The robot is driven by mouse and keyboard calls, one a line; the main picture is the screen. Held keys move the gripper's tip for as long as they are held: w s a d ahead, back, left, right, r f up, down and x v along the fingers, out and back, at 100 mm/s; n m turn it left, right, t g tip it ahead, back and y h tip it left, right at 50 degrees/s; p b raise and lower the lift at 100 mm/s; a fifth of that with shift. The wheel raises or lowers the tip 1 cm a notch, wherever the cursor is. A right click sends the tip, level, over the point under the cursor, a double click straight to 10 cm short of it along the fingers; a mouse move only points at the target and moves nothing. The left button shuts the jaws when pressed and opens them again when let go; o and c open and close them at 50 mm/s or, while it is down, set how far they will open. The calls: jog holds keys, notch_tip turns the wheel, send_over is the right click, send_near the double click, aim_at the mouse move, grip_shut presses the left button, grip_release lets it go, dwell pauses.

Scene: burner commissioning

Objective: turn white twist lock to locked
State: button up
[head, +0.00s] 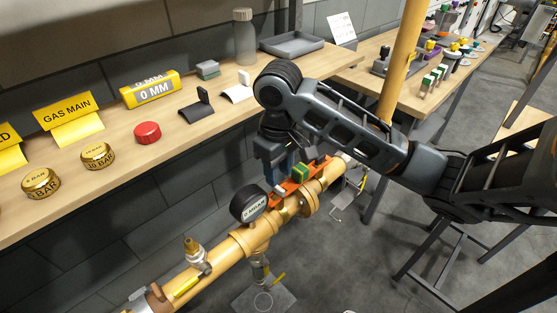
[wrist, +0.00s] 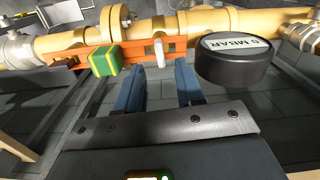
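The white twist lock (wrist: 160,53) is a small upright white tab on the orange bracket (wrist: 139,48) along the yellow gas pipe (wrist: 80,36). My gripper (wrist: 157,68) is open, with its two blue fingers pointing at the bracket. The white tab shows between the fingertips, slightly beyond them, and no contact is visible. In the head view my gripper (head: 281,180) is down at the orange bracket (head: 318,173), and I cannot make out the white tab there.
A green and yellow block (wrist: 104,60) sits on the bracket left of the fingers. A round black gauge (wrist: 235,57) is close to the right finger. The wooden shelf (head: 190,135) holds a red cap (head: 147,132) and signs.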

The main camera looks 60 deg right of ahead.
jog(key=shift+r, duration=1.4)
